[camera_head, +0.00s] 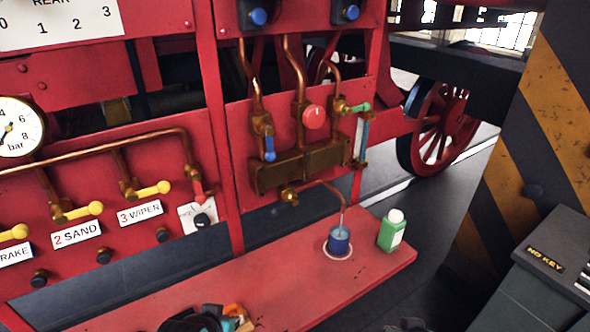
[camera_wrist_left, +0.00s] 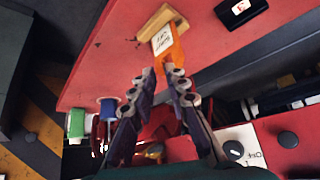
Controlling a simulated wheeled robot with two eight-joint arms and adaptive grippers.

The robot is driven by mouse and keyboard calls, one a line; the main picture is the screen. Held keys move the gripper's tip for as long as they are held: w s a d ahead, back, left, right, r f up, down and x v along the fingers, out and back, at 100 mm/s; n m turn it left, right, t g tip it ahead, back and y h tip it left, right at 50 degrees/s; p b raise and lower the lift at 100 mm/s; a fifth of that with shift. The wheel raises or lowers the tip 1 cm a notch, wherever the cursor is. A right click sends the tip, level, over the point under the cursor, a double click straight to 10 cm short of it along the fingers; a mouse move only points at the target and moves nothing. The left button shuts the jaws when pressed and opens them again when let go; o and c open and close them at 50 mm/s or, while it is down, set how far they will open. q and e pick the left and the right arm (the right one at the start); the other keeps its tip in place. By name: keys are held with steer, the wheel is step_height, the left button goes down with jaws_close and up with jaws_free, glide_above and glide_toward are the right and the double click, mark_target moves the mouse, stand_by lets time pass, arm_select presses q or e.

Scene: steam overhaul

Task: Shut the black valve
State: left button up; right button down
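No lever on the panel has a black handle. A black rotary knob (camera_head: 202,221) sits on a white marked plate below a red-handled valve (camera_head: 197,191) in the head view. It also shows at the lower right of the left wrist view (camera_wrist_left: 233,151), with a light pointer mark I cannot read surely. Small black knobs (camera_head: 163,235) (camera_head: 104,257) (camera_head: 40,278) line the panel's lower edge. My left gripper (camera_wrist_left: 159,72) has its fingertips slightly apart, near an orange tagged piece (camera_wrist_left: 169,46); I see nothing gripped. My right gripper is not identifiable.
Yellow levers (camera_head: 82,211), a blue lever (camera_head: 269,149) and a red round knob (camera_head: 314,117) project from the red panel. A blue cup (camera_head: 339,241) and green bottle (camera_head: 391,232) stand on the red shelf (camera_head: 290,275). A grey cabinet (camera_head: 530,285) stands at right.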

mark_target(284, 207)
arm_select(q)
steer(key=w+m, duration=0.1)
steer(key=m, duration=0.1)
steer(key=w+r+m+y+p, duration=0.1)
steer(key=w+m, duration=0.1)
steer(key=w+d+r+m+p, duration=0.1)
steer(key=w+m, duration=0.1)
steer(key=shift+w+r+m, duration=0.1)
steer(key=shift+r+m, duration=0.1)
steer(key=shift+m, duration=0.2)
jaws_close()
steer(key=w+d+r+m+t+y+p, duration=0.35)
steer(key=w+d+m, duration=1)
steer(key=m, duration=0.55)
steer(key=a+r+b+x, duration=0.1)
steer(key=b+x, duration=0.1)
steer(key=x, duration=0.9)
steer(key=r, duration=0.2)
steer(key=a+r+t, duration=0.1)
steer(key=shift+a+r+y+b, duration=0.1)
steer(key=shift+r+y+b, duration=0.2)
steer(key=shift+r, duration=0.1)
